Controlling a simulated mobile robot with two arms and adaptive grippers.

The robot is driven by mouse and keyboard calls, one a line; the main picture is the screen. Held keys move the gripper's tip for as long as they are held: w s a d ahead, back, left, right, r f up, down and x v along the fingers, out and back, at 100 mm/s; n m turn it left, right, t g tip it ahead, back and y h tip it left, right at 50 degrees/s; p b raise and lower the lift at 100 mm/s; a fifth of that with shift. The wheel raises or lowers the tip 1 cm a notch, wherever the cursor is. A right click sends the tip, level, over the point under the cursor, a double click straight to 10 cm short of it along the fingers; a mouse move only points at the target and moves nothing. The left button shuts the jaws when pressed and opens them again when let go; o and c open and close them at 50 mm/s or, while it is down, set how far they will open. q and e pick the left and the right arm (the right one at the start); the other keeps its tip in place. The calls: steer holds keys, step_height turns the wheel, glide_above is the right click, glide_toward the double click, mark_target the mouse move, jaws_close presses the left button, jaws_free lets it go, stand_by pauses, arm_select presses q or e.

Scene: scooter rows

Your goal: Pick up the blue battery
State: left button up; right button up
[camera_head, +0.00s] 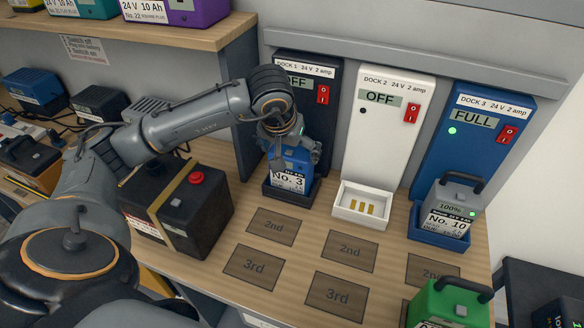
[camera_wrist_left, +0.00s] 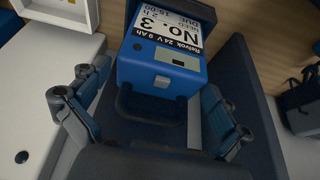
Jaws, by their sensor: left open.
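The blue battery (camera_head: 289,180), labelled No. 3, stands in the tray of the dark DOCK 1 (camera_head: 308,98), whose display reads OFF. In the left wrist view the blue battery (camera_wrist_left: 160,68) shows its top, its label and a dark handle (camera_wrist_left: 150,108). My left gripper (camera_head: 292,150) is over the top of the battery. In the left wrist view my left gripper (camera_wrist_left: 152,110) is open, with one finger on each side of the handle and visible gaps between. My right gripper is not in view.
White DOCK 2 (camera_head: 384,110) stands just right with an empty tray (camera_head: 361,205). Blue DOCK 3 (camera_head: 475,130) reads FULL and holds a grey battery (camera_head: 450,208). A black box with a red button (camera_head: 180,210) sits left. A green battery (camera_head: 448,305) is front right.

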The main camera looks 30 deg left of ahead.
arm_select(q)
steer(key=p+x, duration=0.1)
steer(key=x, duration=0.4)
steer(key=shift+s, duration=0.1)
steer(key=c, duration=1.3)
steer(key=shift+a+r, duration=0.1)
steer(key=shift+r, duration=0.05)
steer(key=shift+c, duration=0.8)
steer(key=shift+r, duration=0.1)
